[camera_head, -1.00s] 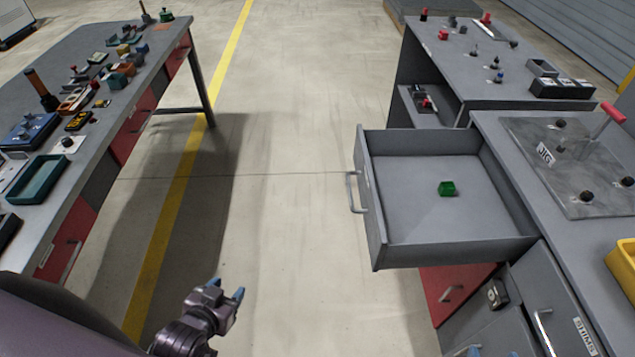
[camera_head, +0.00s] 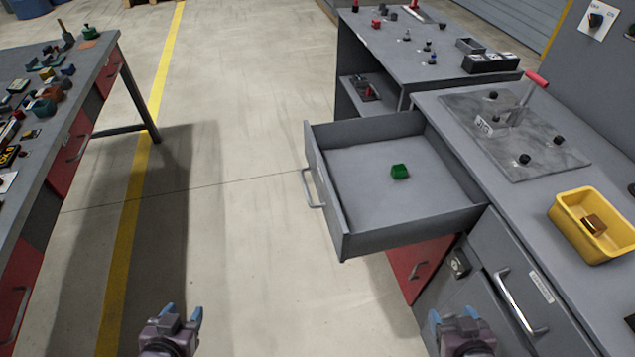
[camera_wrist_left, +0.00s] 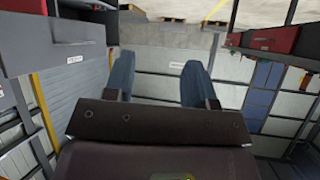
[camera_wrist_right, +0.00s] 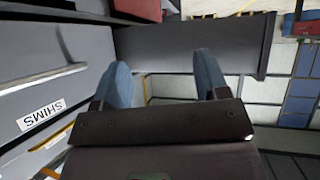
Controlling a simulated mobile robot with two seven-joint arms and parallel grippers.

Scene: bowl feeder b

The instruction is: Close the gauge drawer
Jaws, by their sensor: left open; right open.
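The grey gauge drawer (camera_head: 328,205) is pulled far out of the right-hand bench in the head view, with a bar handle (camera_head: 311,188) on its front. A small green block (camera_head: 399,172) lies inside it. My left gripper (camera_head: 183,316) is open and empty over the floor, left of and nearer than the drawer. My right gripper (camera_head: 455,318) is open and empty in front of the bench's lower cabinet, nearer than the drawer. In the right wrist view a grey panel, probably the drawer (camera_wrist_right: 195,45), lies beyond the open fingers (camera_wrist_right: 165,85); contact does not show.
The right bench carries a jig plate (camera_head: 515,135) and a yellow bin (camera_head: 565,215). Below are a red drawer (camera_head: 420,268) and a shims drawer with a handle (camera_head: 520,302). A cluttered bench (camera_head: 95,85) stands left. The floor between is clear.

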